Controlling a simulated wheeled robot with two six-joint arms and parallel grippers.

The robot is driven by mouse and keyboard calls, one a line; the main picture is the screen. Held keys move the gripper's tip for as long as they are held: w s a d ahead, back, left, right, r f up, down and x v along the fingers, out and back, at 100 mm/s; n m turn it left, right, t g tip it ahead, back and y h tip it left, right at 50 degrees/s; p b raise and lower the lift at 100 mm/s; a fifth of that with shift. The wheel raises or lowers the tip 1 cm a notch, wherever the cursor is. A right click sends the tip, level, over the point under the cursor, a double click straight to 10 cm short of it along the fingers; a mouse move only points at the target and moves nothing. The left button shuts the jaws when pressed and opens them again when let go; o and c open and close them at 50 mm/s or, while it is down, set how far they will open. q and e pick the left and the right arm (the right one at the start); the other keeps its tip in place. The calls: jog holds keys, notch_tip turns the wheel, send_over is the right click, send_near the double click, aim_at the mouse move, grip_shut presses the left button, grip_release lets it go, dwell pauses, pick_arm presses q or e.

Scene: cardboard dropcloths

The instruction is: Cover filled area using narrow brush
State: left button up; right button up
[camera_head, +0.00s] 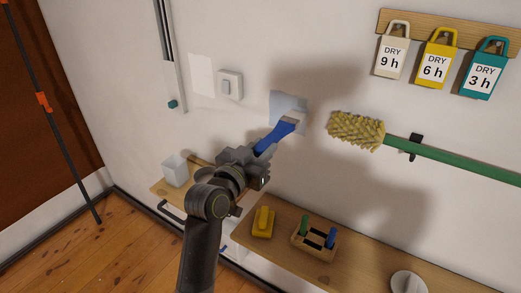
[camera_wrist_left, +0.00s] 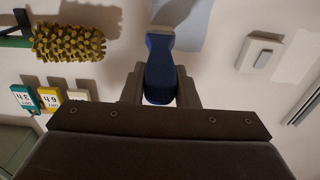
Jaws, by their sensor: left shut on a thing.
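A narrow brush with a blue handle (camera_head: 272,137) is held in my left gripper (camera_head: 258,156), which is shut on the handle. The handle also shows between the fingers in the left wrist view (camera_wrist_left: 160,70). The brush points up and right, its pale head over the lower part of a blue-grey patch (camera_head: 284,99) on the white wall. This patch, the likely filled area, also shows behind the brush in the wrist view (camera_wrist_left: 196,25). I cannot tell whether the bristles touch the wall. My right gripper is not in view.
A light switch (camera_head: 230,85) is left of the patch. A yellow fuzzy roller (camera_head: 356,131) on a green handle hangs to its right. Below, a wooden shelf (camera_head: 285,245) carries a yellow item (camera_head: 263,222) and a small caddy (camera_head: 315,241). DRY tags (camera_head: 434,63) hang upper right.

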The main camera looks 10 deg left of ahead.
pick_arm(q)
jog(key=shift+w+d, duration=0.15)
jog(key=shift+w, duration=0.35)
dwell(0.5)
notch_tip(320, 180, up, 5)
jog(key=p, duration=0.5)
jog(key=shift+r, duration=0.2)
jog(key=shift+f, duration=0.15)
